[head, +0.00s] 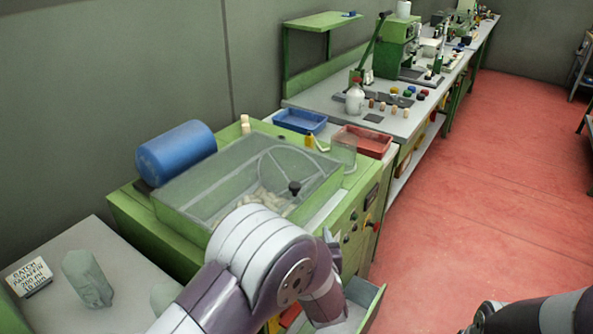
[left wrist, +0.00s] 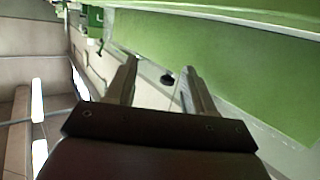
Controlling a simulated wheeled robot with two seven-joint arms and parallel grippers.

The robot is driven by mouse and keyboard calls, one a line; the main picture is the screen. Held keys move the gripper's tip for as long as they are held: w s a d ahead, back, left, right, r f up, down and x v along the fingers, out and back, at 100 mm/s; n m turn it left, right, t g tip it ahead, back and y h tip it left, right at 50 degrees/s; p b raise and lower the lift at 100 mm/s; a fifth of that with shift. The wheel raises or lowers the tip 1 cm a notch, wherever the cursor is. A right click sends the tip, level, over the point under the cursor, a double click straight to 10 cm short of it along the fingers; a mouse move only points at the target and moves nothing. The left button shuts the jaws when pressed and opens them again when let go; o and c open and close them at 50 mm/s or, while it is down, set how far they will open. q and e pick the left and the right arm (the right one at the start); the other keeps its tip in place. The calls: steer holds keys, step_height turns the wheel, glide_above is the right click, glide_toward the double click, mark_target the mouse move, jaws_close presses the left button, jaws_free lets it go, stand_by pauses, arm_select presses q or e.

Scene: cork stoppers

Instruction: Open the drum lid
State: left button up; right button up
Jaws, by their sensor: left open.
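The drum is a green-framed box with a clear lid (head: 225,165) that looks closed, with pale corks (head: 262,202) inside. A black knob (head: 294,187) stands up near the lid's front right part. My left arm rises in front of the drum and hides its near corner. My left gripper (head: 333,246) is mostly hidden behind my arm, by the drum's front right side. In the left wrist view my left gripper (left wrist: 158,68) is open and empty. A small black knob (left wrist: 167,78) shows between its fingers, apparently beyond them. My right gripper is not seen.
A blue cylinder (head: 175,153) lies behind the drum at the left. A blue tray (head: 300,120) and a red tray (head: 362,141) stand beyond it. An open drawer (head: 368,308) juts out below my arm.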

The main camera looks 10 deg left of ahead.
mark_target(295, 185)
arm_select(q)
step_height(295, 185, up, 5)
steer(key=a+n+t+y, duration=0.1)
steer(key=a+t+y, duration=0.1)
steer(key=y, duration=0.1)
steer(key=p+x, duration=0.2)
steer(key=x, duration=0.9)
steer(key=shift+w, duration=0.4)
steer(key=shift+w+a+f, duration=0.1)
steer(key=shift+w+a, duration=0.1)
steer(key=shift+w, duration=0.05)
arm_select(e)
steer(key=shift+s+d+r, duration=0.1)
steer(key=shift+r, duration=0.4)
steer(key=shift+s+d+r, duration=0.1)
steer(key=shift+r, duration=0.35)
